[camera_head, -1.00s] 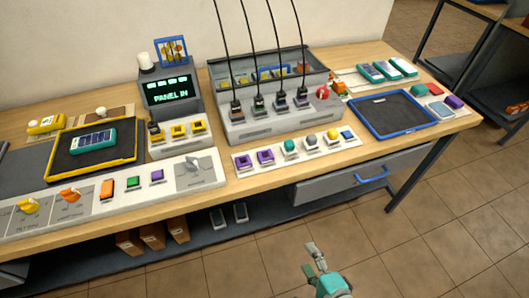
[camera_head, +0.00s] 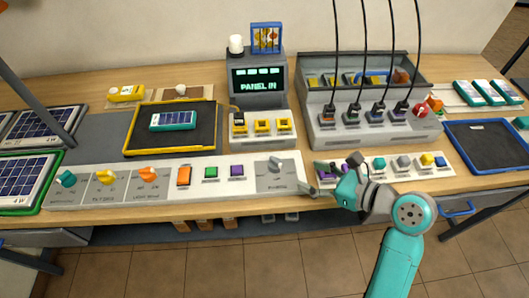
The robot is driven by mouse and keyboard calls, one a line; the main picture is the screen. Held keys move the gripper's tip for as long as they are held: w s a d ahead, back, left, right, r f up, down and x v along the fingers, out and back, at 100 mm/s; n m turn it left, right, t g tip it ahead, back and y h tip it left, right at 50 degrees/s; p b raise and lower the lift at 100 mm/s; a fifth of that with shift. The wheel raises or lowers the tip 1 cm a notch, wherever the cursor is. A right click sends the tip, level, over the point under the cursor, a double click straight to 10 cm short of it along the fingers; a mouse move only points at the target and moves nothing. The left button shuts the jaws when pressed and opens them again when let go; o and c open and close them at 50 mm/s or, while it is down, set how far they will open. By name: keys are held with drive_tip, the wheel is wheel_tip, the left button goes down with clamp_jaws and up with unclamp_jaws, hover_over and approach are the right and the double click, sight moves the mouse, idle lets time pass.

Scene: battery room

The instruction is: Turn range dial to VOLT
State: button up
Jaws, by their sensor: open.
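A long white control panel (camera_head: 210,187) lies along the table's front edge. It carries a teal knob (camera_head: 66,179), a yellow knob (camera_head: 105,177) and an orange knob (camera_head: 148,174), and a grey lever (camera_head: 276,164) at its right end. The labels are too small to read surely, so I cannot tell which knob is the range dial or where VOLT is. My gripper (camera_head: 317,181) is open and empty, pointing left, just right of the control panel's right end.
Orange, green and purple buttons (camera_head: 211,172) sit between the knobs and lever. A yellow-rimmed tray (camera_head: 127,140) holds a teal meter (camera_head: 173,120). A PANEL IN display (camera_head: 257,80) and a grey cable console (camera_head: 365,137) stand behind. Solar panels (camera_head: 24,180) lie at left.

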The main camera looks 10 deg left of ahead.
sight(279, 162)
drive_tip(key=x, duration=1.1)
drive_tip(key=shift+s, duration=0.1)
